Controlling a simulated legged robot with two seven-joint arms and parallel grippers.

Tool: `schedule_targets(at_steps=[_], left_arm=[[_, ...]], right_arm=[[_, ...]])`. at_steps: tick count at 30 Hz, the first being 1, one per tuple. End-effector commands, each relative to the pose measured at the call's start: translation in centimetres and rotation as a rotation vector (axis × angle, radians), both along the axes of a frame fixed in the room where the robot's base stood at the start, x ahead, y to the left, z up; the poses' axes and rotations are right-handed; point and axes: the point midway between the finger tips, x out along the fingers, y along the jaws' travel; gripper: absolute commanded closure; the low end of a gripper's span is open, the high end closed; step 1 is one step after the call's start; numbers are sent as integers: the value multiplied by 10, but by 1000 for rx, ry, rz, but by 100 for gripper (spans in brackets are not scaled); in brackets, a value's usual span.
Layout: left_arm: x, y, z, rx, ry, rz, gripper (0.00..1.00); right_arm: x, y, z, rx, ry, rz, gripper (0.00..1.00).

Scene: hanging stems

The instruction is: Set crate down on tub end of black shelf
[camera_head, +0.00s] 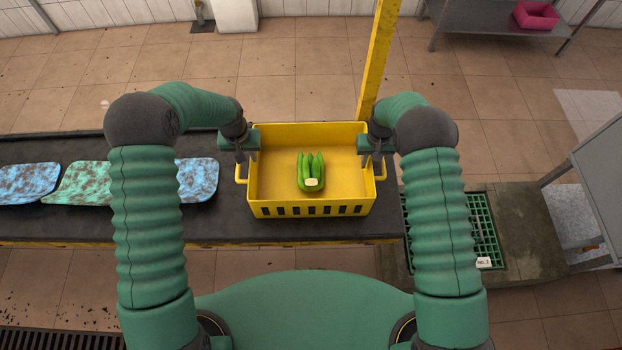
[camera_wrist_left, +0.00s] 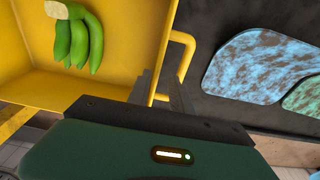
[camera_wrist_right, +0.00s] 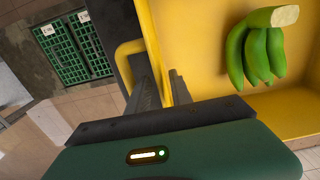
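The yellow crate (camera_head: 310,208) sits over the long black surface, upright, with a bunch of green bananas (camera_head: 311,171) inside. Its loop handles show in the left wrist view (camera_wrist_left: 187,52) and right wrist view (camera_wrist_right: 122,62). My left gripper (camera_head: 241,158) points down at the crate's left handle, fingers apart. My right gripper (camera_head: 377,161) points down at the right handle, fingers also apart. I see no clear grip on either handle. A dark shelf (camera_head: 480,22) stands at the back right, with a pink tub (camera_head: 535,15) on its right end.
Mottled blue and green pads (camera_head: 76,184) lie on the black surface (camera_head: 100,225) to the left. A yellow post (camera_head: 377,60) rises behind the crate's right end. A green floor grate (camera_head: 482,228) and a grey metal stand (camera_head: 590,175) are at right. Tiled floor behind is mostly open.

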Motion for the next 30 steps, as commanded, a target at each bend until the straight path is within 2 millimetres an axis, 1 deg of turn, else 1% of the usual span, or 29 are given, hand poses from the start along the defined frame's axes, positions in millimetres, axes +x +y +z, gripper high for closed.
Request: schedule_targets(at_steps=[1, 3, 6, 9, 13, 22, 26, 30], left_arm=[[0, 0, 0, 0, 0, 0, 74], [0, 0, 0, 0, 0, 0, 74], [0, 0, 0, 0, 0, 0, 74], [0, 0, 0, 0, 0, 0, 74], [0, 0, 0, 0, 0, 0, 74], [0, 0, 2, 0, 0, 0, 74], [0, 0, 14, 0, -1, 0, 74], [1, 0, 32, 1, -2, -1, 74]], right_arm=[[1, 1, 15, 0, -4, 0, 74], [1, 1, 34, 0, -4, 0, 74], [1, 1, 56, -1, -4, 1, 74], [1, 1, 72, -1, -1, 1, 74], [0, 1, 80, -1, 2, 0, 74], [0, 1, 82, -1, 1, 0, 74], [0, 1, 92, -1, 0, 0, 74], [0, 1, 105, -1, 0, 0, 74]])
